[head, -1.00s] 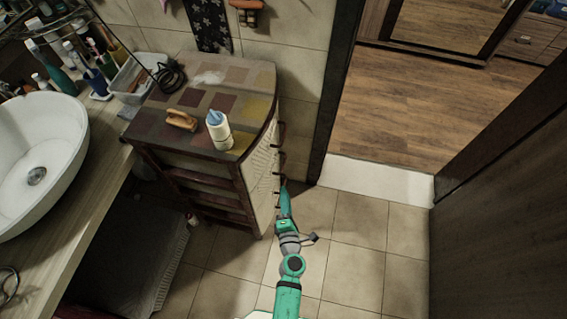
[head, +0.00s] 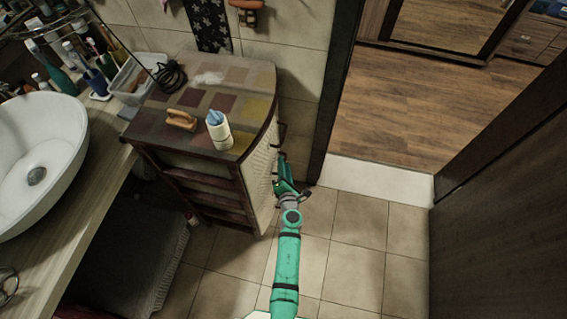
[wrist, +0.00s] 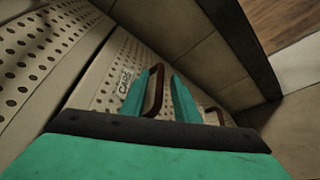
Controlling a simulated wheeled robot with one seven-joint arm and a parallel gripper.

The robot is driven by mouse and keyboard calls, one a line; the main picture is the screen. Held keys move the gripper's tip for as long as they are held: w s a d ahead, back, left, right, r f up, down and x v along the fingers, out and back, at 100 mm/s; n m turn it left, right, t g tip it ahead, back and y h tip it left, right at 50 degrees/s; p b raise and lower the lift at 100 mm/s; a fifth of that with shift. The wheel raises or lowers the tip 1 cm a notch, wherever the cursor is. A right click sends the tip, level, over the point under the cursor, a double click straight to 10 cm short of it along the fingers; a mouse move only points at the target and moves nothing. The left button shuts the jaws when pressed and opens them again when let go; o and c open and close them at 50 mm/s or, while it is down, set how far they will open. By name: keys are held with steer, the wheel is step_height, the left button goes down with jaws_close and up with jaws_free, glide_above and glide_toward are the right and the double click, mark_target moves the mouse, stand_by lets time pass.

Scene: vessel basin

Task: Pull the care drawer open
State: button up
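The care drawer (wrist: 100,84) has a pale perforated front with a "CARE" label (wrist: 125,82) in the wrist view. Its dark red bar handle (wrist: 158,90) stands out from the front. My gripper (wrist: 160,84) is open, with one teal finger on each side of this handle. Gaps show between the fingers and the bar, so it does not look gripped. In the head view my gripper (head: 286,178) is at the right-hand, drawer side of the cabinet (head: 255,185) and hides part of its handles. The drawer looks shut.
Another handle (wrist: 214,114) lies beyond my right finger. The door frame (head: 335,95) is close on the right. The tiled floor (head: 350,250) is clear.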

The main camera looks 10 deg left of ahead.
steer(key=shift+x, duration=1)
jaws_close()
steer(key=s+d, duration=0.2)
steer(key=d, duration=2.1)
steer(key=shift+d, duration=0.15)
steer(key=shift+f, duration=0.1)
jaws_free()
